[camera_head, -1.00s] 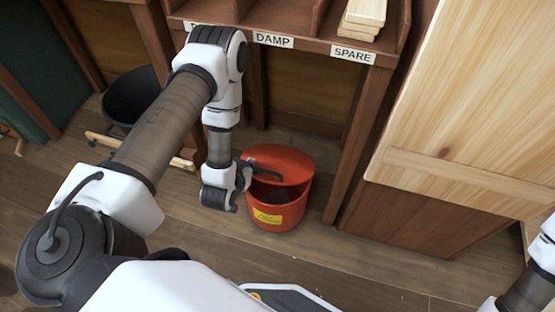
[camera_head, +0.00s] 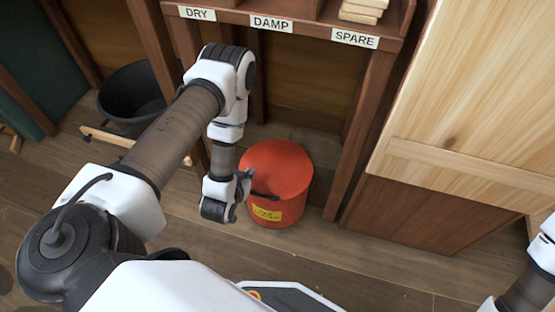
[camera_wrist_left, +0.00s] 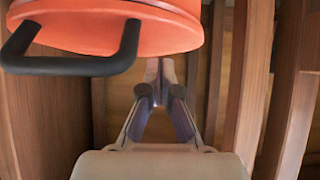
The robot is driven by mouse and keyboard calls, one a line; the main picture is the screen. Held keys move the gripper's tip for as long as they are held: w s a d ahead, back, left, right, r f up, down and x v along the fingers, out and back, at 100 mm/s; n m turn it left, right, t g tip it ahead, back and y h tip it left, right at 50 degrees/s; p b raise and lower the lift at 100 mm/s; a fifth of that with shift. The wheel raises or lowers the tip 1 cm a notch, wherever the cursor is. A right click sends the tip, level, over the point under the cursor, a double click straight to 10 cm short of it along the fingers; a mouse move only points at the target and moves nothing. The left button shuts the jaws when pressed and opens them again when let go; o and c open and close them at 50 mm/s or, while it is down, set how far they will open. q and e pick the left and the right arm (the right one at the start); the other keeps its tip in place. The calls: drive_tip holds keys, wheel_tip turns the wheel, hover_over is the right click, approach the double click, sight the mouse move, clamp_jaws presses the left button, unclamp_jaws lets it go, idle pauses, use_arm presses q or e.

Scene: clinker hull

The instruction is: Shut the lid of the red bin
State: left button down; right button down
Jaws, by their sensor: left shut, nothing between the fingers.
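The red bin (camera_head: 276,212) stands on the floor in front of the shelving, with a yellow label on its front. Its red lid (camera_head: 279,168) lies down over the opening, and no inside shows in the head view. A black handle (camera_head: 264,196) sits at the lid's front left edge. My left gripper (camera_head: 245,182) is shut and empty at the bin's left side, close by the handle. In the left wrist view the lid (camera_wrist_left: 150,35) and its black handle (camera_wrist_left: 75,65) are at the upper left, beside my shut fingers (camera_wrist_left: 161,95). My right gripper is out of view.
A black tub (camera_head: 130,95) stands on the floor to the left behind my left arm. Wooden shelving labelled DRY, DAMP and SPARE (camera_head: 355,40) rises behind the bin. A pale wooden panel (camera_head: 470,90) stands at the right. Floor in front of the bin is clear.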

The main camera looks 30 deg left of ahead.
use_arm(q)
drive_tip(key=shift+s+r+p, duration=0.15)
drive_tip(key=shift+r+p, duration=0.2)
drive_tip(key=shift+r, duration=0.1)
drive_tip(key=p+v, duration=0.5)
drive_tip(key=v, duration=0.2)
drive_tip(key=shift+r, duration=0.3)
